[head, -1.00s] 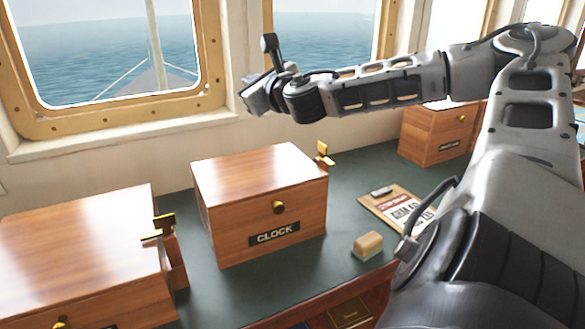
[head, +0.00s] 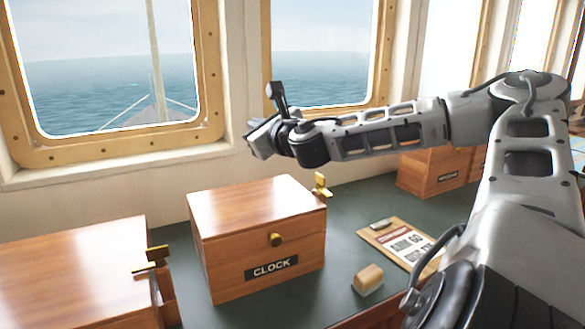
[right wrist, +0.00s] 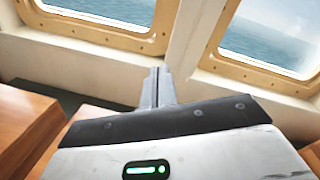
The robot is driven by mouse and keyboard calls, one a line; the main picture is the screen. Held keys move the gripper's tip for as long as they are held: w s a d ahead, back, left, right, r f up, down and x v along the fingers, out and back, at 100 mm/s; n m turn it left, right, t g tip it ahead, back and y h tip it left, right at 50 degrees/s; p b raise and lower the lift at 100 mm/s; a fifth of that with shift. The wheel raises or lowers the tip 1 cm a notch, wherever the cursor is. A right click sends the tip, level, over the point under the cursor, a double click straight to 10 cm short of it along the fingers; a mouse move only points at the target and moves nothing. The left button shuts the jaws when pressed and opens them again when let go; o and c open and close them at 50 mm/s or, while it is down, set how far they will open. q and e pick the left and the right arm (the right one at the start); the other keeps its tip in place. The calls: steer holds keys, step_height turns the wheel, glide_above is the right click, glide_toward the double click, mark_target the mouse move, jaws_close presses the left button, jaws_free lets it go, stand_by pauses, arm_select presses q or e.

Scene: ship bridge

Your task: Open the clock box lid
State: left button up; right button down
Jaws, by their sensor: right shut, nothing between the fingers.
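The wooden clock box (head: 250,250) stands on the green desktop in the middle of the head view. A black CLOCK label and a brass knob (head: 275,240) are on its front. Its lid (head: 255,205) is down and looks shut. A brass fitting (head: 320,185) sticks up at its right side. My right gripper (head: 256,140) is in the air above and behind the box, toward the windows, not touching it. In the right wrist view its fingers (right wrist: 153,88) are together and empty, pointing toward the wall between two windows. My left gripper is out of view.
Another wooden box (head: 70,270) with brass fittings stands close on the left. A small tan block (head: 368,280) and a clipboard (head: 395,240) lie to the right. A further wooden box (head: 430,172) is behind my right arm. The wall and windows are close behind.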

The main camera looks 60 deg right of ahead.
steer(key=f+b+v, duration=0.1)
steer(key=b+v, duration=0.2)
steer(key=v, duration=0.7)
steer(key=shift+s+d+f, duration=0.25)
steer(key=shift+f, duration=0.15)
